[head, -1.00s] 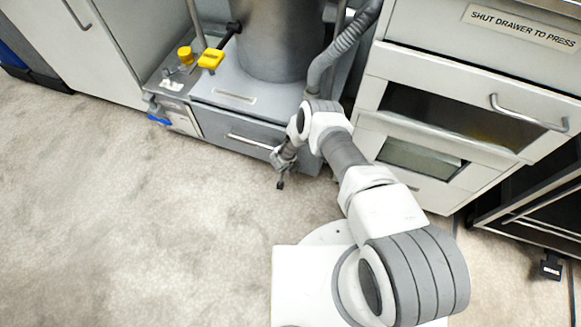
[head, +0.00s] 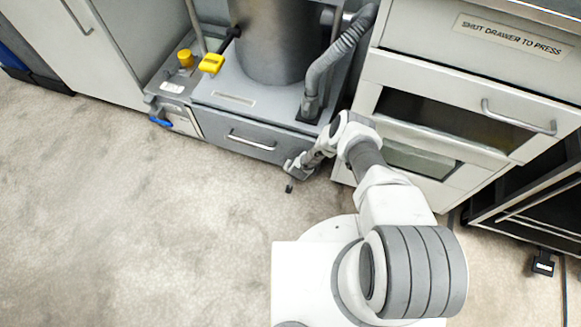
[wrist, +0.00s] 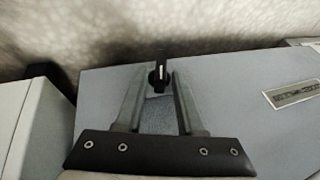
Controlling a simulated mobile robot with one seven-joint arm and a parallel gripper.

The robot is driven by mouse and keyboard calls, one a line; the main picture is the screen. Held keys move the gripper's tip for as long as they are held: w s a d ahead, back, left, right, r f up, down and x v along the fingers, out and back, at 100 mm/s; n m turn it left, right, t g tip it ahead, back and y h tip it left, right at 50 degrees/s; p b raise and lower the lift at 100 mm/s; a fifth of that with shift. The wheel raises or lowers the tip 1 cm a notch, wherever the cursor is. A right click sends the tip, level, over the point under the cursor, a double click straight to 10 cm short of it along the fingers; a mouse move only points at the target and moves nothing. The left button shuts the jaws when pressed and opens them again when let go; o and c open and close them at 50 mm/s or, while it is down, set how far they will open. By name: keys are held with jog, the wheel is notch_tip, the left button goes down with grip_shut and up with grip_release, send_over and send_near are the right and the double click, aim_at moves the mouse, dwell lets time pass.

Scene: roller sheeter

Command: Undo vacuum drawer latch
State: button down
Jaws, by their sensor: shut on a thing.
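The grey vacuum drawer (head: 240,138) with a bar handle is at the base of the vacuum unit and looks shut. In the wrist view a small black turn-latch (wrist: 159,73) with a pale mark stands on a grey panel (wrist: 225,95). My gripper (wrist: 160,76) is shut on this latch, with a fingertip on either side of it. In the head view my gripper (head: 297,170) is low at the drawer's right end. The latch cannot be made out in the head view, where my wrist covers that area.
A grey hose (head: 325,75) and metal canister (head: 275,40) stand above the drawer. A yellow handle (head: 212,63) is at left. A white drawer cabinet (head: 440,110) stands close on the right of my arm. Open carpet (head: 130,230) lies in front and left.

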jog(key=shift+s+d+f+m+t+y+b, duration=0.1)
jog(key=shift+d+f+m+t+y+b, duration=0.25)
jog(key=shift+y+b, duration=0.6)
jog(key=shift+r+t+y+b, duration=0.1)
jog(key=shift+t+y+b, duration=0.15)
jog(key=shift+y+b, duration=0.1)
jog(key=shift+y, duration=0.4)
jog(key=c, duration=0.9)
grip_release()
jog(key=shift+o, duration=0.2)
jog(key=shift+d+r, duration=0.1)
jog(key=shift+r, duration=0.05)
